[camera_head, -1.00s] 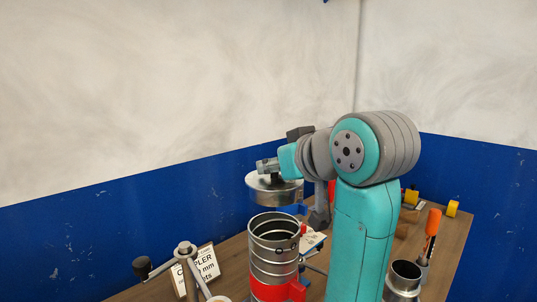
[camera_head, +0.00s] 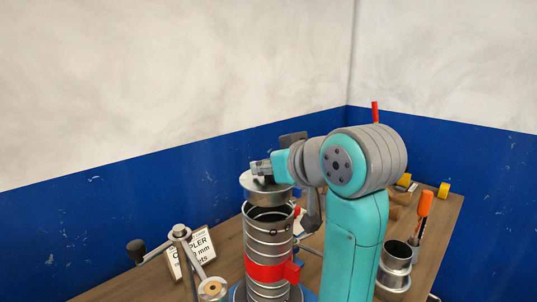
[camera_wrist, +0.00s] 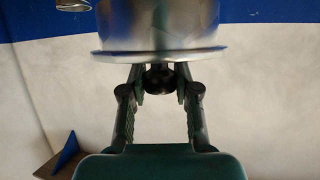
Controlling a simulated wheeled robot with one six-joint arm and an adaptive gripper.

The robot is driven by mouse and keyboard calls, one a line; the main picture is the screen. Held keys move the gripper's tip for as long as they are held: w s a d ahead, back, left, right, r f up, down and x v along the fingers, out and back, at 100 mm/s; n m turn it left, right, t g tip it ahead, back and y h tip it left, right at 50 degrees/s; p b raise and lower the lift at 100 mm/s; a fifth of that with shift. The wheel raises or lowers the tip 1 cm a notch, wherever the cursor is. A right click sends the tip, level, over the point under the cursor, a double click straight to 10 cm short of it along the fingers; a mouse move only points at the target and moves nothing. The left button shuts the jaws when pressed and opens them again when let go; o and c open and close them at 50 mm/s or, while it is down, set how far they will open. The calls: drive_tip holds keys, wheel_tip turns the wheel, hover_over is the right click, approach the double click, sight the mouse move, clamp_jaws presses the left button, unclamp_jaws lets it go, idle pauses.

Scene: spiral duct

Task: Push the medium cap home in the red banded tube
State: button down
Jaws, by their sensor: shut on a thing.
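The medium cap (camera_head: 266,190) is a shiny metal disc with a short wall and a flared rim. My gripper (camera_head: 262,168) is shut on the knob on top of it. In the wrist view my gripper (camera_wrist: 160,78) holds the dark knob, and the cap (camera_wrist: 155,30) fills the top of the picture. The red banded tube (camera_head: 268,232) is a ribbed metal duct with an open top, standing upright. The cap hangs over the tube's mouth and looks slightly behind it. I cannot tell whether they touch.
A crank tool (camera_head: 180,235) and a lettered card (camera_head: 195,252) stand left of the tube. A short metal pipe (camera_head: 395,262), an orange-handled tool (camera_head: 424,205) and yellow rolls (camera_head: 443,189) are at the right. My arm hides part of the wooden bench.

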sight(281, 195)
drive_tip(key=shift+f, duration=0.9)
drive_tip(key=shift+f, duration=2.1)
idle(0.8)
drive_tip(key=c, duration=0.8)
unclamp_jaws()
drive_tip(key=shift+o, duration=0.2)
drive_tip(key=shift+v, duration=3.75)
